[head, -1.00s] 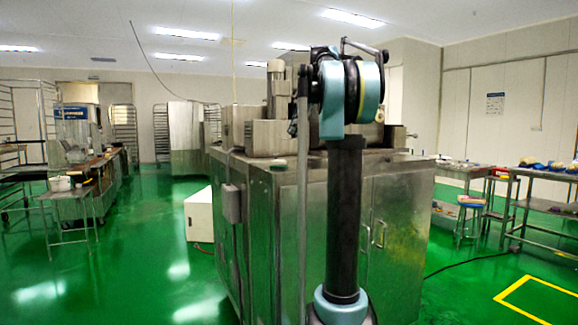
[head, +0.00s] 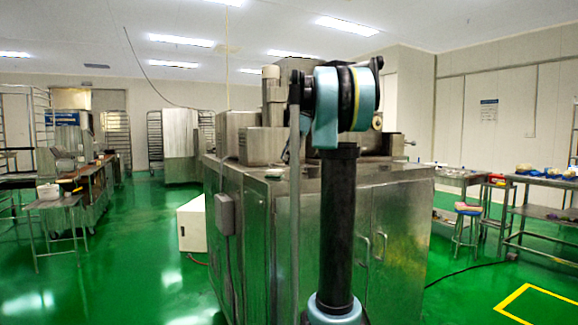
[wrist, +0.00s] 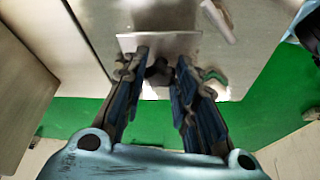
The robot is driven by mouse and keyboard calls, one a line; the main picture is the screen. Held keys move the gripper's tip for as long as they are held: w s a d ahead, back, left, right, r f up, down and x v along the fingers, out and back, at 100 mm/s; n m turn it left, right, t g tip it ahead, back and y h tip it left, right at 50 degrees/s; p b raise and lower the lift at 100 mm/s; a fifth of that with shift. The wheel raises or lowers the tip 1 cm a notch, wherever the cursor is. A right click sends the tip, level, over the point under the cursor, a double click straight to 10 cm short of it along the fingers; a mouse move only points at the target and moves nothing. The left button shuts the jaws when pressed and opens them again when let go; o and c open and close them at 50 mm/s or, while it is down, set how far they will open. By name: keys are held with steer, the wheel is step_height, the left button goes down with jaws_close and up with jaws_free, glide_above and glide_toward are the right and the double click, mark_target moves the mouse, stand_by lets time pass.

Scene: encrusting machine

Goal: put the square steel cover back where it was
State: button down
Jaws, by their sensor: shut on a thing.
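In the wrist view, a flat steel plate that looks like the square steel cover (wrist: 158,42) shows just beyond my fingertips, with a dark knob-like part between the fingers. My gripper (wrist: 161,62) is shut on the cover at that dark part, with the fingers still some way apart around it. The cover's near portion is hidden by the fingers. I cannot tell whether it touches the steel surface below. In the head view my gripper and the cover are hidden behind my arm and the machine's top parts.
The steel machine cabinet (head: 245,215) stands straight ahead, with a motor and boxes on top. A small pale object (head: 272,173) lies on its top's near edge. In the wrist view, a white cylindrical object (wrist: 219,20) lies on the steel.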

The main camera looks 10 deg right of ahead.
steer(key=shift+f, duration=1.45)
steer(key=c, duration=1.3)
jaws_free()
steer(key=v, duration=1.2)
